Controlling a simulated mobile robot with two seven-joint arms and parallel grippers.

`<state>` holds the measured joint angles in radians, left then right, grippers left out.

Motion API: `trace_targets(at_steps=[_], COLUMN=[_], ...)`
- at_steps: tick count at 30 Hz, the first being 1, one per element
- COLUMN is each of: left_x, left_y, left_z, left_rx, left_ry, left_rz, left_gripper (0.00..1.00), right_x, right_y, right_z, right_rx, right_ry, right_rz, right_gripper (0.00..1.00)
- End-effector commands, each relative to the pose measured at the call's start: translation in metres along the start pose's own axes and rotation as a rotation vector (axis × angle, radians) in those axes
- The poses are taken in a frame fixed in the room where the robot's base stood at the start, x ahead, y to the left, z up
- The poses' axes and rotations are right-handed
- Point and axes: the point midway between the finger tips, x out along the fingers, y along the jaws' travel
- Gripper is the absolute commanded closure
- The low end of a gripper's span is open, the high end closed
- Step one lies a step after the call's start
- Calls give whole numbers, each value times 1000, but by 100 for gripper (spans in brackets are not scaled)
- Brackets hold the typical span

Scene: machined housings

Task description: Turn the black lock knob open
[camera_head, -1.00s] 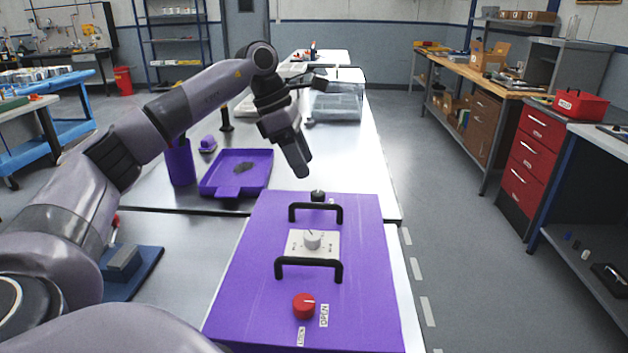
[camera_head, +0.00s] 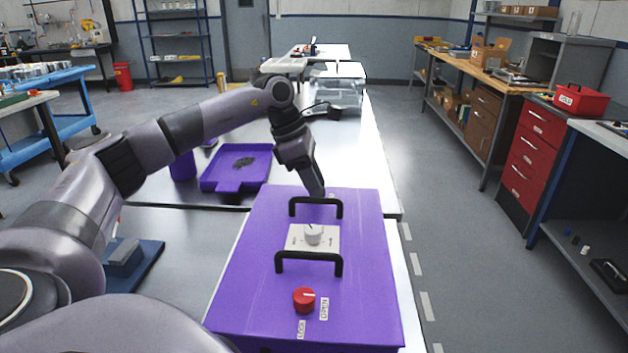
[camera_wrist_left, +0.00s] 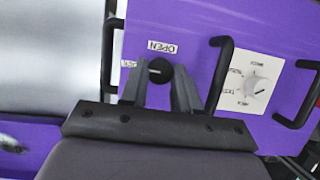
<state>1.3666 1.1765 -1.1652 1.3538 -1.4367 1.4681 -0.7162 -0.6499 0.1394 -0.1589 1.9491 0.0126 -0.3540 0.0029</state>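The black lock knob (camera_wrist_left: 160,72) sits on the purple housing panel (camera_wrist_left: 205,22). An OPEN label (camera_wrist_left: 162,47) is beside it, and a partly covered label (camera_wrist_left: 129,63) lies to its left. A pale mark on the knob points left, towards the partly covered label. My left gripper (camera_wrist_left: 160,75) is over the knob, fingers parted, one on each side of it; contact is not clear. In the head view the left gripper (camera_head: 318,192) comes down at the panel's far end and hides the knob. My right gripper is out of view.
Two black handles (camera_head: 317,201) (camera_head: 309,257) stand on the panel, with a grey dial (camera_head: 313,234) on a white plate between them. A red knob (camera_head: 303,299) is at the near end. A purple tray (camera_head: 236,168) lies beyond the panel's left side.

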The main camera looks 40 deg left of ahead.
Motion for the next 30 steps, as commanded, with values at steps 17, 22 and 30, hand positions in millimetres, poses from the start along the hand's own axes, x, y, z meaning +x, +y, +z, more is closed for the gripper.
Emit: trace_targets(at_steps=[17, 22, 30], left_x=[-2, -3, -2], left_y=[1, 2, 5], left_z=[2, 2, 4], left_rx=[147, 283, 519], left_ry=[0, -1, -3], left_rz=[-65, -122, -219], left_gripper=[100, 100, 100], right_x=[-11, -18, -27], right_y=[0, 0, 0], right_z=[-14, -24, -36], right_rx=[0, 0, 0], right_ry=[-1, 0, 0], right_rz=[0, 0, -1], right_gripper=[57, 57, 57])
